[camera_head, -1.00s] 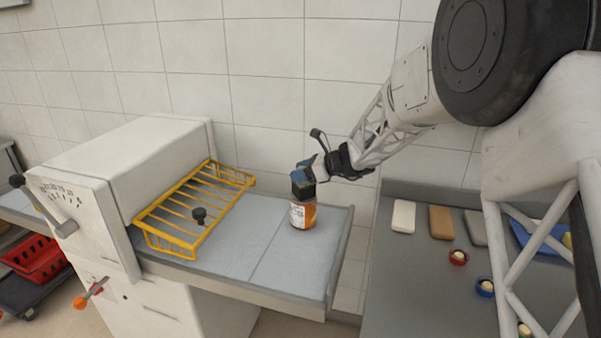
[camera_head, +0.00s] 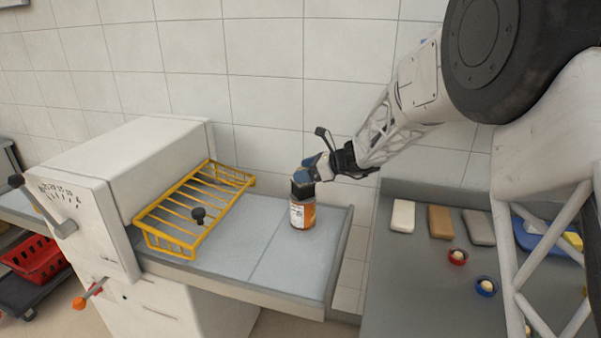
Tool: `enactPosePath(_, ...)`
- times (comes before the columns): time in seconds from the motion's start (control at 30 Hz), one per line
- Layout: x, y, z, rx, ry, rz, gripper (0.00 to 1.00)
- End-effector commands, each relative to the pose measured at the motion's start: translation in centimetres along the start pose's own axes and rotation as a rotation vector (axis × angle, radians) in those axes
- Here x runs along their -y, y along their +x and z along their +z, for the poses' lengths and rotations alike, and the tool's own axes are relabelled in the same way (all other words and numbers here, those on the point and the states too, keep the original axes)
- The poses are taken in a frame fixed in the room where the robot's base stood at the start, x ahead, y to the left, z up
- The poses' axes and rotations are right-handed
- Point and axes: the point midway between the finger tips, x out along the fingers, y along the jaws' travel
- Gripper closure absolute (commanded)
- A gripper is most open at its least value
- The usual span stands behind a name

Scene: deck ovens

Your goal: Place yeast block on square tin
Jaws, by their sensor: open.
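I cannot tell for sure which thing is the yeast block. A cream block (camera_head: 403,216), a brown block (camera_head: 441,222) and a grey block (camera_head: 479,228) lie in a row on the right counter. A yellow block (camera_head: 573,241) shows at the blue tray (camera_head: 545,243), partly behind my arm. I make out no clear square tin. My gripper (camera_head: 306,174) is open at the top of an orange jar (camera_head: 302,216) with a white label, far left of the blocks. The dark fingers and jar top overlap, so contact is unclear.
A yellow wire rack (camera_head: 193,210) stands on the blue-grey left table (camera_head: 235,262) beside a white machine (camera_head: 130,165). A red bowl (camera_head: 458,257) and a blue bowl (camera_head: 485,288) sit on the grey counter (camera_head: 400,290). A gap separates the two surfaces.

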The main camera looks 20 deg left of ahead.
Motion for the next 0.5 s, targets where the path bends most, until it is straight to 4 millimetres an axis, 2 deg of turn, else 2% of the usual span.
enactPosePath(0.5,0.0,-8.0,0.0,0.000,0.000,-0.003,0.27)
